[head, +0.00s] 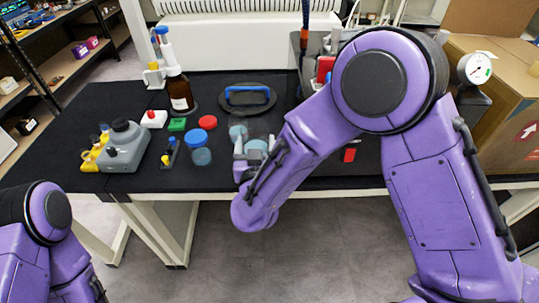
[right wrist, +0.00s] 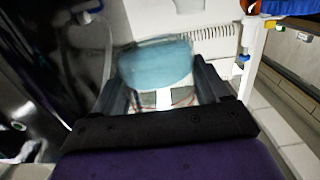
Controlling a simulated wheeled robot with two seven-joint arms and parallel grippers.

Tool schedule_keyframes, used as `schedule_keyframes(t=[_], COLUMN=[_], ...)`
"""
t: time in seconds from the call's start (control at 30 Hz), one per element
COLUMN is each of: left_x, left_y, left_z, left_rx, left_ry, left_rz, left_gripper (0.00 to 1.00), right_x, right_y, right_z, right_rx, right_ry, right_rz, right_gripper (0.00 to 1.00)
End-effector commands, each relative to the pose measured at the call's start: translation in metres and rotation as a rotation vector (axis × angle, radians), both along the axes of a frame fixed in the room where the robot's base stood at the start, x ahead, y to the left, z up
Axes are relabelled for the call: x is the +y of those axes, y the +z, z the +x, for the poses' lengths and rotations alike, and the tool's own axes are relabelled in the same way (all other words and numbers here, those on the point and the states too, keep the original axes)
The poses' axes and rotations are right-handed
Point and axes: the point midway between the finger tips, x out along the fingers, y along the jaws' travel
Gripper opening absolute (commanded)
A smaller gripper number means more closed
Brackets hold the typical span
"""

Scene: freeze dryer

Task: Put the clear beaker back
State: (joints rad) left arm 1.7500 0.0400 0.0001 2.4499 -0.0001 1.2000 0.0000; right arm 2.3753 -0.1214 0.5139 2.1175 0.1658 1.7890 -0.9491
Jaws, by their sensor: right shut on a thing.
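The clear beaker (right wrist: 155,66) is between the two fingers of my right gripper (right wrist: 160,92) in the right wrist view, with a teal surface showing at its top. In the head view the beaker (head: 257,146) is at the front middle of the black bench, and my right gripper (head: 255,156) is shut around it. My forearm covers part of the area beside it. I cannot tell whether the beaker touches the bench. My left arm shows at the lower left of the head view, but its gripper is out of frame.
A black round lid with a blue handle (head: 247,96) lies behind. A cardboard box (head: 505,90) is at right.

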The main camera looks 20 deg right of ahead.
Motion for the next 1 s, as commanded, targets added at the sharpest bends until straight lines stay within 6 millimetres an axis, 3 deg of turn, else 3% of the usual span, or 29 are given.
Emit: schedule_keyframes(t=[0.07,0.23,0.47,0.6,1.0], left_x=[0.0,0.0,0.0,0.0,0.0], left_y=[0.005,0.006,0.008,0.007,0.004], left_z=[0.0,0.0,0.0,0.0,0.0], left_rx=[0.0,0.0,0.0,0.0,0.0], left_ry=[0.0,0.0,0.0,0.0,0.0], left_rz=[0.0,0.0,0.0,0.0,0.0], left_gripper=[1.0,1.0,1.0,1.0,1.0], right_x=[-0.017,-0.037,-0.051,-0.05,-0.049], right_y=[-0.009,-0.046,-0.069,-0.093,-0.101], right_z=[0.014,0.032,0.044,0.044,0.044], right_rx=[0.003,0.002,0.001,0.0,-0.002], right_ry=[-0.004,-0.002,-0.002,0.0,0.001], right_rz=[0.001,-0.001,0.001,0.0,0.0], right_gripper=[0.37,0.37,0.37,0.37,0.37])
